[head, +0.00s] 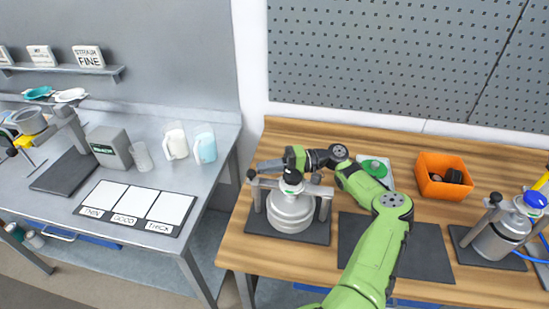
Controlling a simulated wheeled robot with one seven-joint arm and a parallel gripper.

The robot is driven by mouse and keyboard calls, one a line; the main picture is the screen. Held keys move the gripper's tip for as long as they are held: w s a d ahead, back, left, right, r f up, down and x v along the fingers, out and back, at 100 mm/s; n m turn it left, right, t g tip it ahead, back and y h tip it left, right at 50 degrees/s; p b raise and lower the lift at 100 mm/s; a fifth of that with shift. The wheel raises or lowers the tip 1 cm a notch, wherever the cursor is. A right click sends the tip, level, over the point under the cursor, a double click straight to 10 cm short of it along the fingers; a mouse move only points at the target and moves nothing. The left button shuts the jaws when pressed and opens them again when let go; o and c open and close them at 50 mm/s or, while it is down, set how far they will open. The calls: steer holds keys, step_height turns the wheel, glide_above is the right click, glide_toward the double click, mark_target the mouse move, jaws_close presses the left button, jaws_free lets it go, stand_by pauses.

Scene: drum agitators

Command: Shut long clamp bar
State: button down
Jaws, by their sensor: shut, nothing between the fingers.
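A silver drum (290,212) stands on a dark mat on the wooden table, in a clamp frame with grey posts. A long clamp bar (312,189) runs across above the drum lid. Dark knobs show near its ends, at the left (251,174) and at the right (317,178). My gripper (291,178) is over the middle of the bar, fingers down and shut with nothing held. My wrist hides part of the bar, and I cannot tell whether the fingers touch it or how fully the bar is seated.
A second clamped drum (496,242) with a blue-capped part stands at the right. An orange bin (443,176) holds dark items. A green disc (374,168) lies behind my arm. A dark mat (420,250) lies under my arm. A pegboard (400,60) rises behind.

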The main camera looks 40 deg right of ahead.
steer(key=shift+s+a+g, duration=0.2)
steer(key=shift+a+g, duration=0.1)
steer(key=b+v, duration=0.1)
steer(key=v, duration=1.1)
